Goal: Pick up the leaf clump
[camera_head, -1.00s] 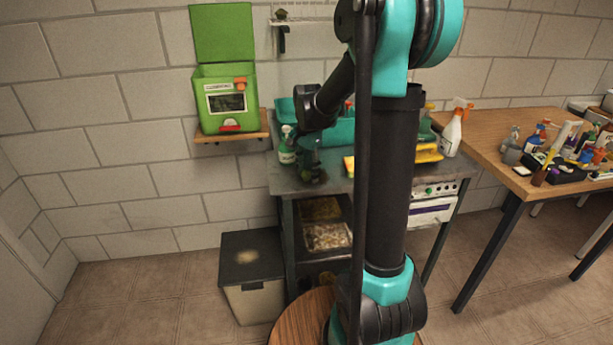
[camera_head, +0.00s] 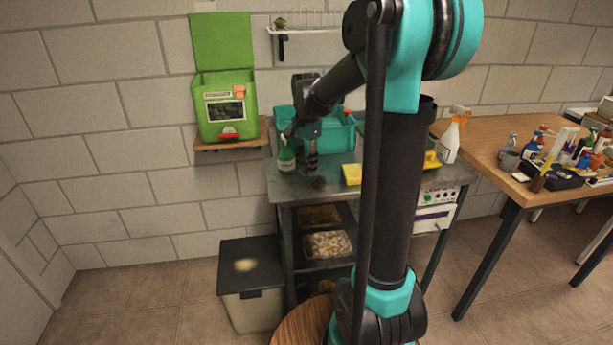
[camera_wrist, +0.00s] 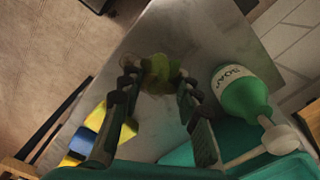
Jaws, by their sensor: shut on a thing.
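The leaf clump (camera_wrist: 161,67) is a small yellow-green bunch between my fingertips in the wrist view. My gripper (camera_wrist: 158,76) is shut on it, with one dark finger on each side. In the head view my gripper (camera_head: 312,168) points down over the grey metal table (camera_head: 290,190), beside a green soap bottle (camera_head: 286,158). The clump is too small to make out there. A dark smudge (camera_head: 319,184) shows on the tabletop near the fingertips. I cannot tell how far the clump is above the table.
The soap bottle (camera_wrist: 242,92) is close on the right in the wrist view. A teal bin (camera_head: 340,135) stands behind my gripper. Yellow sponges (camera_head: 352,174) lie to its right. A green box (camera_head: 225,105) sits on a wall shelf to the left.

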